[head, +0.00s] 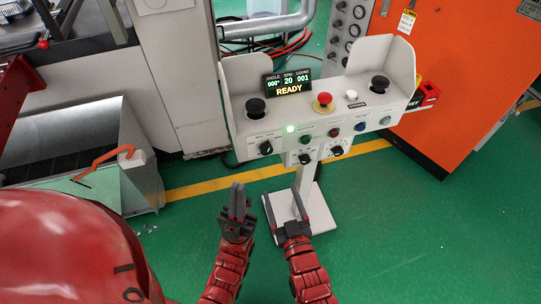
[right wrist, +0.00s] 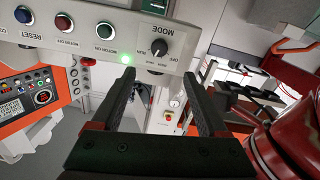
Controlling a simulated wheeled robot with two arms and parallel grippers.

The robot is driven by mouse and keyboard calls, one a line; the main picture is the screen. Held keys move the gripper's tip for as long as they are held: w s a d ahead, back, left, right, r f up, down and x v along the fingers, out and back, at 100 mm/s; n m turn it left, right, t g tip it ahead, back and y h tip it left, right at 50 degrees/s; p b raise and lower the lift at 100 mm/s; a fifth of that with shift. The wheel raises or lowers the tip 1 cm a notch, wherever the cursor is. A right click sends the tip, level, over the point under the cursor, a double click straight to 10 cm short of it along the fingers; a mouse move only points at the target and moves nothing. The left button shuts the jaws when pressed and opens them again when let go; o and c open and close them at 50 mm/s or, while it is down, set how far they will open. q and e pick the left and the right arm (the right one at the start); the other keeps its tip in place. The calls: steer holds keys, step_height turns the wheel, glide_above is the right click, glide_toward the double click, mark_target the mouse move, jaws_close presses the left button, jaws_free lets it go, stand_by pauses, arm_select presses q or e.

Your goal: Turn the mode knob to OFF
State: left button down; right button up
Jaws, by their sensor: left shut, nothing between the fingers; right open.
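The mode knob (head: 266,147) is a black rotary knob at the left end of the white control box's front face. In the right wrist view the knob (right wrist: 161,48) shows upside down beside the words MODE, OFF and RUN; which mark its pointer is on is too small to tell. My right gripper (head: 282,199) is open and empty, below and in front of the box, apart from the knob. Its two fingers (right wrist: 160,88) frame the area near the knob in the wrist view. My left gripper (head: 238,190) is shut and empty, left of the right one.
The control box (head: 325,129) stands on a pedestal, with a lit green lamp (head: 290,128), several buttons, a red emergency stop (head: 323,102) and a display (head: 288,82) reading READY. Two more black knobs sit lower. An orange cabinet (head: 455,85) stands right.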

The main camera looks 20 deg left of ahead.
mark_target(267, 152)
steer(key=p+x, duration=0.1)
steer(key=x, duration=1.3)
steer(key=shift+w, duration=0.15)
steer(key=shift+c, duration=0.2)
jaws_close()
